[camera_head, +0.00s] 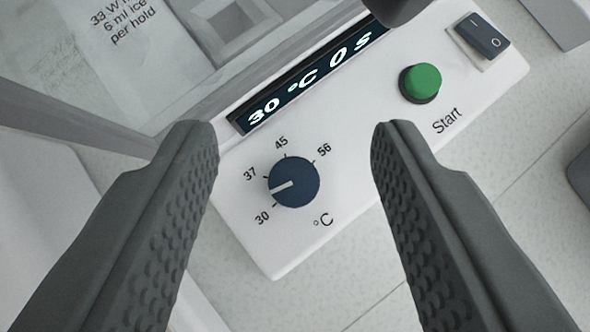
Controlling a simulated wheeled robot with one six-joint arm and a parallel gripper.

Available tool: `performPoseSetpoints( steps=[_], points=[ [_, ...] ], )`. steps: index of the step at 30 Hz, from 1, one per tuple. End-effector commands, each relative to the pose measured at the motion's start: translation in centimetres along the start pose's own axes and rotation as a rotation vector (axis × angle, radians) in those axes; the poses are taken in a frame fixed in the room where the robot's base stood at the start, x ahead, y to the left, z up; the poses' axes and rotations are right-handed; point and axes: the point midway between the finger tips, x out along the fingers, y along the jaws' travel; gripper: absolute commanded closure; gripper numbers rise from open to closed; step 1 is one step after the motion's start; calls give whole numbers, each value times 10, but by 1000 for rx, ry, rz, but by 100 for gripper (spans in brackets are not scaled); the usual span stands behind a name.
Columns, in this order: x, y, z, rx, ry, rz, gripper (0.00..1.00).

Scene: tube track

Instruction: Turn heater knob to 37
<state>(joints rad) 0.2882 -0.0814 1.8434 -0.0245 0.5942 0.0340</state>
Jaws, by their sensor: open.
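The heater knob (298,190) is a round dark blue dial on the white heater panel (270,258). Its white pointer line aims left and slightly down, between the 30 and 37 marks. The scale around it reads 30, 37, 45 and 56, with °C printed below. The display (305,80) above the knob reads 30 °C 0 s. My gripper (295,145) is open and empty. Its two dark ridged fingers stand wide to the left and right of the knob in the picture, with the knob between them in view. I see no contact with the knob.
A green Start button (421,82) and a dark rocker switch (482,36) are on the same panel to the upper right. A dark rounded part covers the display's upper right end. A clear-walled box with a printed label (122,22) lies at upper left.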

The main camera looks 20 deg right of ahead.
Motion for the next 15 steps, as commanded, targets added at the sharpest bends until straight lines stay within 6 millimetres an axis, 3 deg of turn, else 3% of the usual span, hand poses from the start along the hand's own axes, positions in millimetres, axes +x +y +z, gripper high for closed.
performPoseSetpoints(
  steps=[6, 15],
  points=[
    [-19, 0, -20, 0, -1, 0, 54],
    [-25, 0, -25, 0, -2, 0, 54]
  ],
)
